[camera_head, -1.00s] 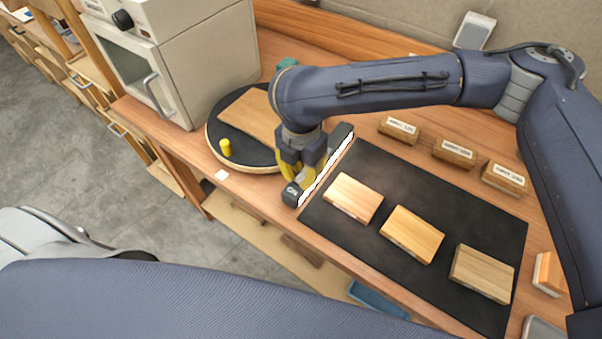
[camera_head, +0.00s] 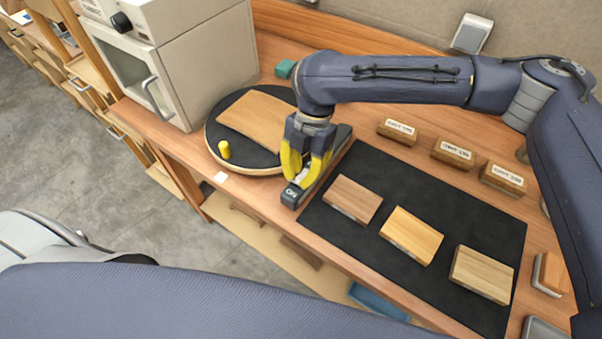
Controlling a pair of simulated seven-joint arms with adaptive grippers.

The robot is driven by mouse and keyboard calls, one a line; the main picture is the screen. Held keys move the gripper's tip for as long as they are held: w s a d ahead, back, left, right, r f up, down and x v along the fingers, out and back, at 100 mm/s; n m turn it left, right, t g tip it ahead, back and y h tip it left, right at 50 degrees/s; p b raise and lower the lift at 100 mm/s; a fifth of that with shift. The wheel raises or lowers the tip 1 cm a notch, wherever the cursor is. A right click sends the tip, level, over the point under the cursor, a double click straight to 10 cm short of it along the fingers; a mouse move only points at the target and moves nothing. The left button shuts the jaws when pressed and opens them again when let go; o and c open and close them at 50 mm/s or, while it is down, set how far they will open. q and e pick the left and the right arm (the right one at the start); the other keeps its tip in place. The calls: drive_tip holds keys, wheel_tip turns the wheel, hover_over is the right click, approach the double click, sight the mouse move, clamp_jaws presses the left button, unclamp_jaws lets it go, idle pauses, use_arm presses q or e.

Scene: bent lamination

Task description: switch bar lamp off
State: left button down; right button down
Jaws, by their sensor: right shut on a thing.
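The bar lamp (camera_head: 289,196) is a dark bar lying along the left edge of the black mat, with an end block marked "ON" nearest me. Its light strip is dark now. My right gripper (camera_head: 302,179), with yellow fingers, comes down over the near part of the lamp, just behind the marked block. Its fingers are shut on a small pale piece on top of the lamp, which looks like its switch; the fingers hide most of it. My left gripper is out of the picture.
Three wooden blocks (camera_head: 411,236) lie on the black mat (camera_head: 340,235). Labelled blocks (camera_head: 397,131) stand behind it. A grey oven (camera_head: 205,60) stands behind.

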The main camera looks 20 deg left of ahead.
drive_tip(key=shift+s+f, duration=0.1)
drive_tip(key=shift+f, duration=0.05)
drive_tip(key=c, duration=1.2)
unclamp_jaws()
drive_tip(key=shift+c, duration=0.2)
drive_tip(key=v, duration=1.2)
